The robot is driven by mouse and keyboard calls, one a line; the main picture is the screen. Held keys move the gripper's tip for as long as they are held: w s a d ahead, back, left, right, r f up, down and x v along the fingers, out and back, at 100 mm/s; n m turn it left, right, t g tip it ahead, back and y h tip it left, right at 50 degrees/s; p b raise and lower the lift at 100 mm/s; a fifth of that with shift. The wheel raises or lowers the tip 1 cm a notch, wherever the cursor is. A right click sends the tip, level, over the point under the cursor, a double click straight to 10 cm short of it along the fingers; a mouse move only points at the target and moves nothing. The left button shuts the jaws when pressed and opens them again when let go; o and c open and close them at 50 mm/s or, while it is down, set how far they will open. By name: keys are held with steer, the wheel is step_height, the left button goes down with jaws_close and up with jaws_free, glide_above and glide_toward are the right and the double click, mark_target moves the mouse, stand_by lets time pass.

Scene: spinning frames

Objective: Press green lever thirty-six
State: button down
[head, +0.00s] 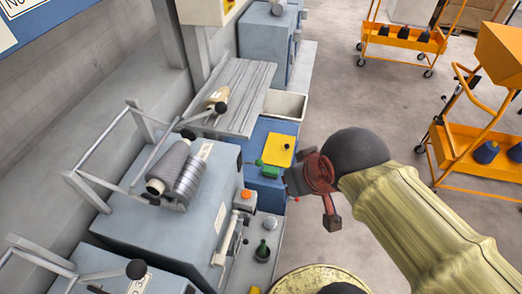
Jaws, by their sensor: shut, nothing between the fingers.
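A small green block (271,172) and a green knob (259,162) sit next to a yellow plate (278,150) on a blue machine section. Another green knob-like part (262,249) stands upright on a dark round base nearer to me, on the grey machine's ledge. I cannot read a number thirty-six on any of them, so which is the named lever is unclear. My gripper (297,181), at the end of my arm, is shut and empty. In the picture it lies just right of the green block; the true gap in depth is hard to tell. My dark wrist ball hides part of the floor.
Grey spinning frames (165,215) with thread spools (178,172) and metal bars line the left. A white handle (227,238) and an orange button (246,194) are on the nearer machine. Orange carts (405,40) stand at right. Floor between is clear.

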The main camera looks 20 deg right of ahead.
steer(key=w+r+m+g+p, duration=0.1)
steer(key=w+r+p, duration=0.3)
steer(key=p, duration=0.1)
steer(key=m+g+y+p, duration=0.4)
steer(key=m+p, duration=0.1)
steer(key=p, duration=1.1)
glide_above(259, 159)
steer(key=d, duration=0.6)
steer(key=f, duration=0.1)
steer(key=shift+s+a, duration=0.15)
steer(key=shift+s, duration=0.1)
steer(key=shift+f, duration=0.15)
steer(key=x, duration=1.3)
steer(key=shift+s+a+f+b, duration=0.15)
steer(key=shift+f+b, duration=0.15)
steer(key=shift+f, duration=0.1)
steer(key=shift+f+b, duration=0.15)
steer(key=shift+b, duration=0.4)
steer(key=shift+s+d+f+y+b, duration=0.1)
steer(key=shift+s+d+y+b, duration=0.15)
steer(key=shift+b, duration=0.4)
